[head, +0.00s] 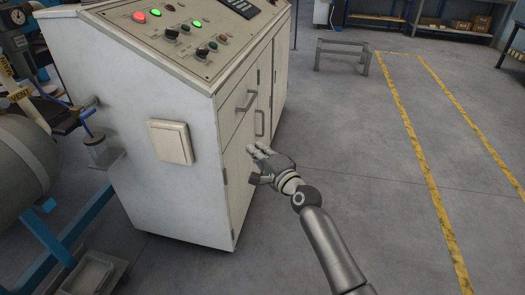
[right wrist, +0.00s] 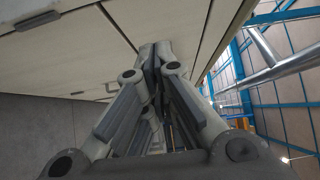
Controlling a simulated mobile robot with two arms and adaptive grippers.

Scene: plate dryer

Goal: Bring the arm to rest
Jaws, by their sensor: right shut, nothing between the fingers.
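My right arm (head: 330,245) reaches in from the bottom right of the head view. My right gripper (head: 259,150) is beside the front of a white control cabinet (head: 185,205), near its door handles. In the right wrist view the fingers of this gripper (right wrist: 155,55) are together with nothing between them. The cabinet's panels (right wrist: 70,45) lie close beyond the fingertips there. I cannot tell whether the fingertips touch the cabinet. My left gripper is not in view.
The cabinet has a drawer handle (head: 246,101), a door handle (head: 260,123) and a sloped button panel (head: 185,35). A tank (head: 25,160) and blue frame stand at left. A low metal stand (head: 342,55) is at the back. The floor at right is clear, with yellow lines.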

